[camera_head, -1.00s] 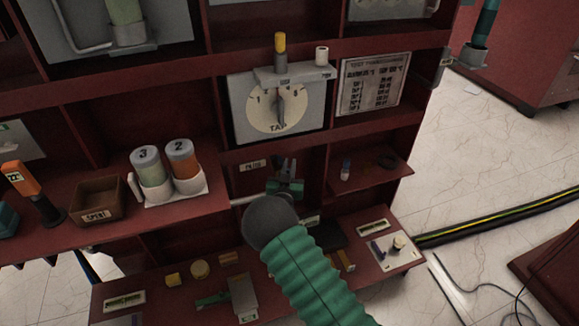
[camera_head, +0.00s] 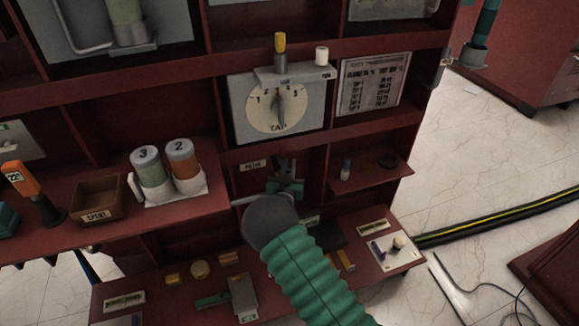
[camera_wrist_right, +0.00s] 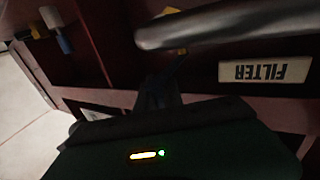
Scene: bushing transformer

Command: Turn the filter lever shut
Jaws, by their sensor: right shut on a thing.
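The FILTER label (camera_head: 252,166) is on the cabinet's lower back panel, and it shows upside down in the right wrist view (camera_wrist_right: 265,70). A pale pipe (camera_head: 243,200) runs beside my right gripper, and this pipe crosses the top of the right wrist view (camera_wrist_right: 240,22). My right gripper (camera_head: 286,186) is at the panel, just right of and below the label. It is shut on what I take to be the filter lever, mostly hidden by the jaws and dark in the right wrist view. My left gripper is not in view.
The tap dial (camera_head: 278,107) is above. Two numbered canisters (camera_head: 168,168) and a brown box (camera_head: 98,198) stand on the left shelf. Several small parts lie on the lower shelf.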

